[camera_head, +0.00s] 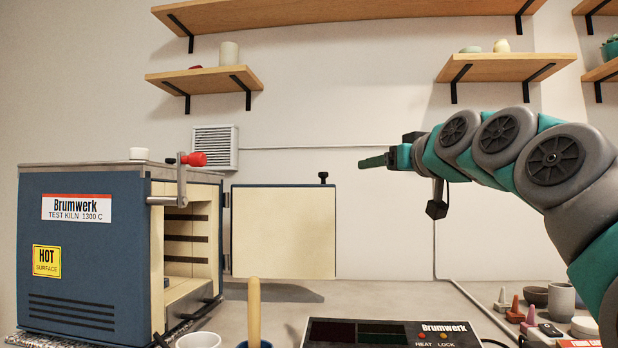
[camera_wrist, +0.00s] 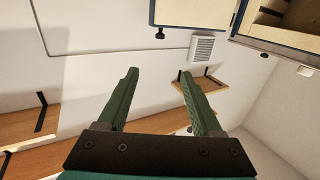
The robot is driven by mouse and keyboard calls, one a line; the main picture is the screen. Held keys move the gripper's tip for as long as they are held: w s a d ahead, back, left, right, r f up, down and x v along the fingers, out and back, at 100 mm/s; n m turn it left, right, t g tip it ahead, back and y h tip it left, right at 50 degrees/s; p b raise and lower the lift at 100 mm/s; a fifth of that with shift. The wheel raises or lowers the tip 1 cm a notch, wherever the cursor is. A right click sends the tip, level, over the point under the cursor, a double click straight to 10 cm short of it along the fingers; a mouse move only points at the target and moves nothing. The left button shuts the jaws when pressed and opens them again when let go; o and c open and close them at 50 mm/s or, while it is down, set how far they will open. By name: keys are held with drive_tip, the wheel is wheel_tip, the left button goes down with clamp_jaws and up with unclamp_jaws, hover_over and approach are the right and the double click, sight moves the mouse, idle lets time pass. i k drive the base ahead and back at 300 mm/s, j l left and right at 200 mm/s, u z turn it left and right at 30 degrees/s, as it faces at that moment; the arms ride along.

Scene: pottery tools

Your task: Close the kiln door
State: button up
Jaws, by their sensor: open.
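The blue kiln (camera_head: 85,250) stands at the left of the bench with its front opening facing right. Its door (camera_head: 283,231) is open, hinged at the kiln's far edge, its cream inner face showing. A small black knob (camera_head: 323,177) stands on the door's top edge near the free end. A grey latch lever with a red grip (camera_head: 193,159) is at the kiln's near front edge. My gripper (camera_head: 364,163) is open and empty, pointing left, right of the door and slightly above its top. In the wrist view, the door (camera_wrist: 190,12) shows at the top, beyond the open fingers (camera_wrist: 160,76).
A controller box (camera_head: 390,333) lies at the front middle, beside a wooden handle (camera_head: 254,310) standing in a pot. A white bowl (camera_head: 198,340) is near the kiln. Cones and cups (camera_head: 562,298) stand at right. Wall shelves (camera_head: 205,80) hang above. Bench between door and controller looks mostly clear.

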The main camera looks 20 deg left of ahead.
sight(277, 230)
drive_tip(key=i+j, duration=0.3)
drive_tip(key=j, duration=0.15)
drive_tip(key=i+j, duration=0.3)
drive_tip(key=j, duration=0.1)
